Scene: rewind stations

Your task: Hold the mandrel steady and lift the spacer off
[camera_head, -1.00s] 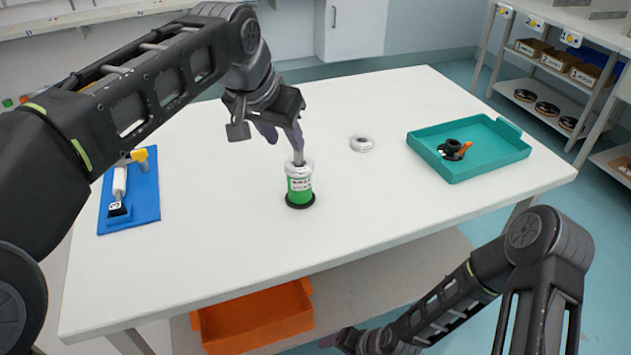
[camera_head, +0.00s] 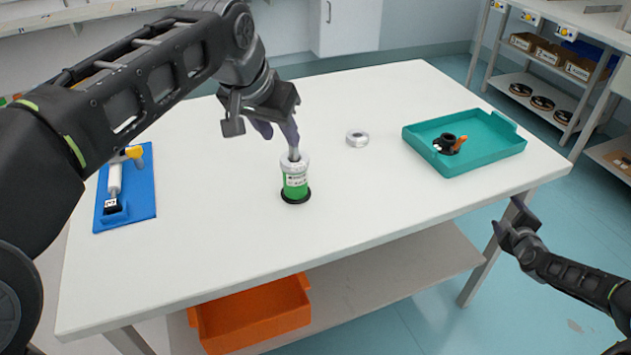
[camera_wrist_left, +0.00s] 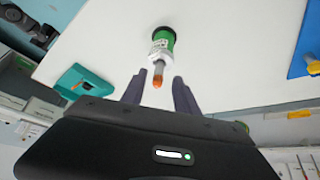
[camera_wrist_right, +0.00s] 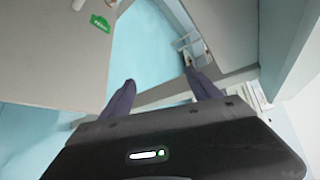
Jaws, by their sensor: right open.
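The mandrel (camera_head: 294,155) stands upright at the middle of the table, its grey rod rising from a green, labelled spool on a black base. A silvery-white ring, seemingly the spacer (camera_head: 294,164), sits around the rod on top of the spool. My left gripper (camera_head: 278,131) is open at the rod's upper end. In the left wrist view its fingers (camera_wrist_left: 158,92) stand on either side of the rod's orange tip (camera_wrist_left: 158,82), with gaps at both sides. My right gripper (camera_head: 508,226) is open and empty, off the table's right edge.
A loose silver ring (camera_head: 357,138) lies right of the mandrel. A teal tray (camera_head: 486,158) at right holds a black and orange part (camera_head: 449,144). A blue mat (camera_head: 141,206) with a tool lies left. An orange bin (camera_head: 255,318) is on the lower shelf. The table front is clear.

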